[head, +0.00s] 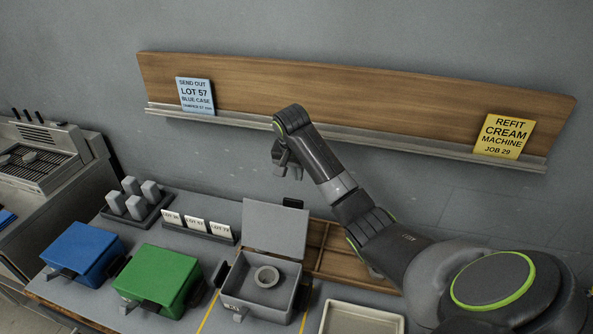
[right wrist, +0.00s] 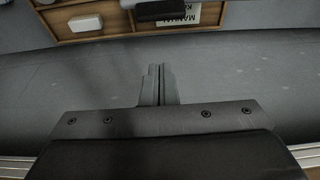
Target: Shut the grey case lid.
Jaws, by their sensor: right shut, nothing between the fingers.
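The grey case (head: 258,307) stands on the bench with its lid (head: 275,228) open and raised at the back. A round ring-shaped part (head: 266,277) lies inside it. My right gripper (head: 287,172) is in the air above the lid in the head view, in front of the wall, apart from the lid. Its fingers are together and empty; they also show in the right wrist view (right wrist: 158,85). The lid cannot be made out clearly in the right wrist view. My left gripper is not in view.
A closed green case (head: 158,275) and a closed blue case (head: 82,248) stand to the left. A wooden organiser (head: 335,250) is behind at right, and a pale tray (head: 360,318) at front right. Lot cards (head: 196,224) stand behind. A wooden wall board (head: 350,95) hangs above.

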